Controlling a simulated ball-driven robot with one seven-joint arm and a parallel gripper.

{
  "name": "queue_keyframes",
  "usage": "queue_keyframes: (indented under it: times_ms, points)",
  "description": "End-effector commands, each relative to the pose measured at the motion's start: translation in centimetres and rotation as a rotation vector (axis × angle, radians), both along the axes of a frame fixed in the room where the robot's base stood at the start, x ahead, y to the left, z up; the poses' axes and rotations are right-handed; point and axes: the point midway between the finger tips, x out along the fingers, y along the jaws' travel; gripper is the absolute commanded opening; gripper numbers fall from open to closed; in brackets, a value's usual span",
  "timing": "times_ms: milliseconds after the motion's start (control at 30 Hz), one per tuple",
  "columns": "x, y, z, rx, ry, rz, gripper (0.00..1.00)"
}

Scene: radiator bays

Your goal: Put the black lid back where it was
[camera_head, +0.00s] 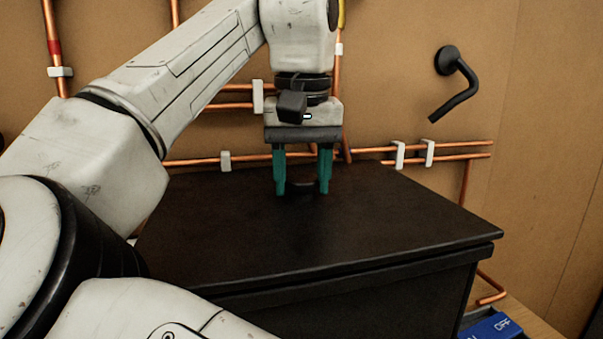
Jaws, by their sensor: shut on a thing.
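The black lid (355,230) is a flat dark panel lying over the top of a black box (390,303). A thin dark gap runs between the lid's front edge and the box. My gripper (303,187) points down at the far half of the lid, with its two green fingers shut on a small dark handle (302,186) on the lid's top. The handle is mostly hidden between the fingers. The lid's left side is partly hidden behind my arm. I cannot tell whether the lid rests fully on the box.
Copper pipes (450,150) with white clips run along the brown wall behind the box. A black hooked bar (457,85) sticks out from the wall at upper right. A blue piece with white lettering (490,328) lies at lower right beside the box.

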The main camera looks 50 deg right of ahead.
Motion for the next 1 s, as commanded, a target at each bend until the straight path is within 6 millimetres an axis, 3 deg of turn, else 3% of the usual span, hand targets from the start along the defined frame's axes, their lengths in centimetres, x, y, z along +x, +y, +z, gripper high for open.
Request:
queue_keyframes:
  times_ms: [333,367,667,1000]
  points:
    - [-0.01,-0.01,-0.59,-0.001,-0.001,0.0,0.0]
    - [0.0,0.0,-0.59,-0.001,-0.001,0.0,0.53]
    - [0.0,0.0,-0.58,0.0,0.0,0.0,0.81]
    - [-0.01,0.05,-0.2,0.001,0.0,0.0,0.82]
